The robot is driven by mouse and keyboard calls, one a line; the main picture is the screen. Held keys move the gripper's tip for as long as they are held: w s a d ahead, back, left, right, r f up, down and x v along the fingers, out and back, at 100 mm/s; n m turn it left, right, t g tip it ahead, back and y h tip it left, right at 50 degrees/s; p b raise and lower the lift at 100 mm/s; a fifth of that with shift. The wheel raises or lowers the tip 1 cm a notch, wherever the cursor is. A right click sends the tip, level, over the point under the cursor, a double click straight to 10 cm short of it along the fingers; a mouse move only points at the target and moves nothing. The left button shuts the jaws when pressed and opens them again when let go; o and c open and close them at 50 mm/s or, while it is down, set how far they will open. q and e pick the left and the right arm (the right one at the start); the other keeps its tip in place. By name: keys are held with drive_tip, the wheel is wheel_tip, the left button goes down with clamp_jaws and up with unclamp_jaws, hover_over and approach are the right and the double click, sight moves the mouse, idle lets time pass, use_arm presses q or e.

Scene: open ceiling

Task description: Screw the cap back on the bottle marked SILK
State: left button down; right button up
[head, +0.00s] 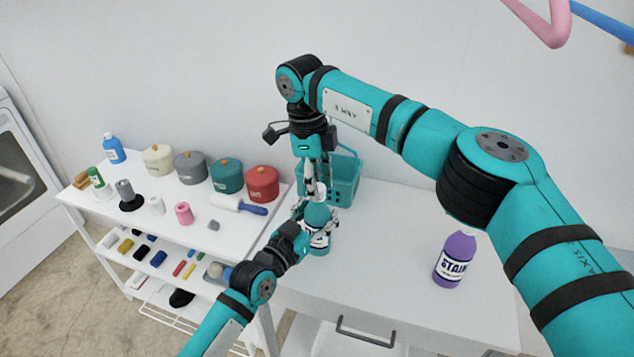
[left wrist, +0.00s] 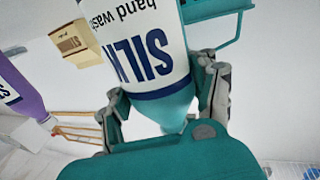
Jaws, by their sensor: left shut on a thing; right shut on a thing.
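The SILK bottle (head: 318,214) is teal with a white label and stands on the white table. The label reading SILK hand wash appears upside down in the left wrist view (left wrist: 145,50). My left gripper (head: 318,226) is shut around the bottle's upper part; its fingers also show on both sides of the bottle in the left wrist view (left wrist: 165,108). My right gripper (head: 316,188) points down from above and is shut on the white cap (head: 320,189) over the bottle's top. I cannot tell whether the cap touches the neck.
A teal basket (head: 344,178) stands just behind the bottle. A purple STAIN bottle (head: 455,262) stands to the right. At left, a shelf unit (head: 200,238) bears several lidded pots, including a red one (head: 262,184), and small items. The table between the two bottles is clear.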

drive_tip(key=m, duration=0.8)
drive_tip(key=shift+w+g+y, duration=0.1)
drive_tip(key=shift+g+y, duration=0.2)
drive_tip(key=shift+g, duration=0.1)
drive_tip(key=m, duration=0.4)
drive_tip(key=shift+d, duration=0.1)
drive_tip(key=m+y, duration=0.1)
drive_tip(key=m, duration=0.3)
drive_tip(key=shift+m, duration=0.4)
drive_tip(key=m, duration=0.4)
drive_tip(key=shift+d+y, duration=0.1)
drive_tip(key=shift+y, duration=0.2)
drive_tip(key=m, duration=0.8)
drive_tip(key=shift+t+y, duration=0.3)
drive_tip(key=m, duration=0.3)
drive_tip(key=shift+t, duration=0.3)
drive_tip(key=o, duration=0.7)
